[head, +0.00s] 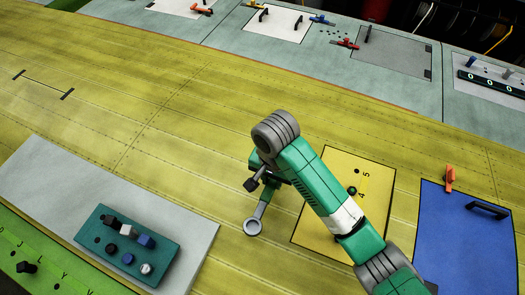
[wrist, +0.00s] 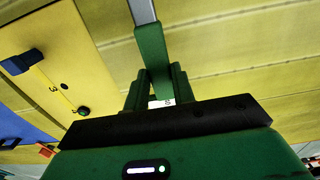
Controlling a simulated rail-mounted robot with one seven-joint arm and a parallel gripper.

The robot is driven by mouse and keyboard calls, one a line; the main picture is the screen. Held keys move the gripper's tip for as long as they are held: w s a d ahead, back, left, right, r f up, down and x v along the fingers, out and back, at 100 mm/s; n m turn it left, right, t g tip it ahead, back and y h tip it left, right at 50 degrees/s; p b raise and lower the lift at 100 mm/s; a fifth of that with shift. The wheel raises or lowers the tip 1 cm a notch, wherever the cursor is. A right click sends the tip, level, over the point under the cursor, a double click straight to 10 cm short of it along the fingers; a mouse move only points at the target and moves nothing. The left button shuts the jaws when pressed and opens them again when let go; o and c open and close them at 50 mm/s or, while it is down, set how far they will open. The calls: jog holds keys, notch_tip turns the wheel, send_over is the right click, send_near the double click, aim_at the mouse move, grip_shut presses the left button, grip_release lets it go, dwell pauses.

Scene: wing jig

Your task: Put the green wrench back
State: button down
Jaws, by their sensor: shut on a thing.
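The green wrench has a green handle (wrist: 152,50) and a grey shaft (wrist: 141,10) in the wrist view. In the head view its grey ring end (head: 253,227) shows over the yellow wing skin, left of the yellow panel. My gripper (wrist: 158,92) is shut on the green handle. It also shows in the head view (head: 265,181), partly hidden by my arm. A small white mark shows on the handle between the fingers. I cannot tell whether the ring end touches the surface.
The yellow panel (head: 323,169) has a numbered scale and a green knob (head: 352,190). A blue panel (head: 462,245) with a black handle and an orange clamp (head: 450,178) lies right. A teal block (head: 165,262) with knobs sits on a grey sheet (head: 42,160) at lower left. The upper-left wing is mostly clear.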

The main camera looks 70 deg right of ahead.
jog(key=shift+s+a+r+p, duration=0.2)
jog(key=shift+s+a+p, duration=0.3)
jog(key=shift+s+a, duration=0.7)
jog(key=shift+w+a+n, duration=0.15)
jog(key=shift+w+n, duration=0.35)
jog(key=shift+n, duration=0.7)
jog(key=w+n, duration=0.1)
jog(key=n, duration=0.3)
jog(key=w+n, duration=0.1)
jog(key=n, duration=0.3)
jog(key=w+r+n, duration=0.1)
jog(key=n, duration=0.3)
jog(key=shift+w+a, duration=0.3)
jog(key=shift+w, duration=0.05)
jog(key=w+a+r+n+p, duration=0.15)
jog(key=w+n, duration=0.55)
jog(key=n, duration=1.5)
jog(key=f+b, duration=0.4)
jog(key=a+f+b, duration=0.1)
jog(key=f+b, duration=0.1)
jog(key=shift+s, duration=0.15)
jog(key=shift+f+b, duration=0.55)
jog(key=shift+f, duration=0.2)
jog(key=c, duration=1.1)
grip_release()
